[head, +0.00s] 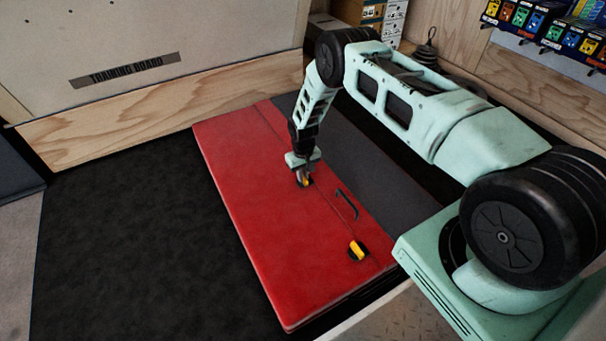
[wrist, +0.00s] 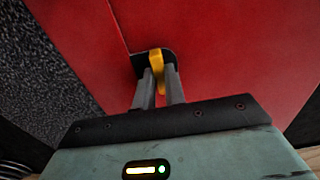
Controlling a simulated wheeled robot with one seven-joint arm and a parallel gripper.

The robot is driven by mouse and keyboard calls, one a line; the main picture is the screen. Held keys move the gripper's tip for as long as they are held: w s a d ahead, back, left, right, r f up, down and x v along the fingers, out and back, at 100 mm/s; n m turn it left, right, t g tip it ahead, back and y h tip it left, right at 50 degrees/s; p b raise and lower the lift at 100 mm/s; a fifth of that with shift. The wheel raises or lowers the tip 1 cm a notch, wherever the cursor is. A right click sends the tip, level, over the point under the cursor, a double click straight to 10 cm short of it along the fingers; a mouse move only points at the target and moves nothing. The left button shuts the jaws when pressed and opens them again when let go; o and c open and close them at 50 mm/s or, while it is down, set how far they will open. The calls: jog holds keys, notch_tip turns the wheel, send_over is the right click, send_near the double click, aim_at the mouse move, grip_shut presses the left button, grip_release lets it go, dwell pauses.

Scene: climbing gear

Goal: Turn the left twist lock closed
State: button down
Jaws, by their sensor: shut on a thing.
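The left twist lock (head: 309,182) is a yellow bar on a black plate, set in the red pad (head: 243,215). My gripper (head: 303,181) points down at it and largely hides it in the head view. In the wrist view, my gripper's two grey fingers (wrist: 158,84) stand one on each side of the yellow bar (wrist: 157,60), shut on it. The black plate shows behind the fingertips. A second twist lock (head: 357,250), yellow on black, sits nearer on the same pad, clear of my gripper. I cannot tell the left lock's exact turn angle.
A black handle (head: 346,203) stands up from the pad between the two locks. A dark grey panel (head: 363,172) lies along the pad's right side. A wooden board wall (head: 150,125) stands behind. Dark floor (head: 125,235) to the left is clear.

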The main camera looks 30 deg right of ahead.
dwell(0.3)
jog(key=c, duration=1.5)
grip_release()
jog(key=shift+o, duration=0.2)
notch_tip(320, 180, up, 17)
jog(key=p, duration=0.7)
jog(key=shift+r, duration=0.2)
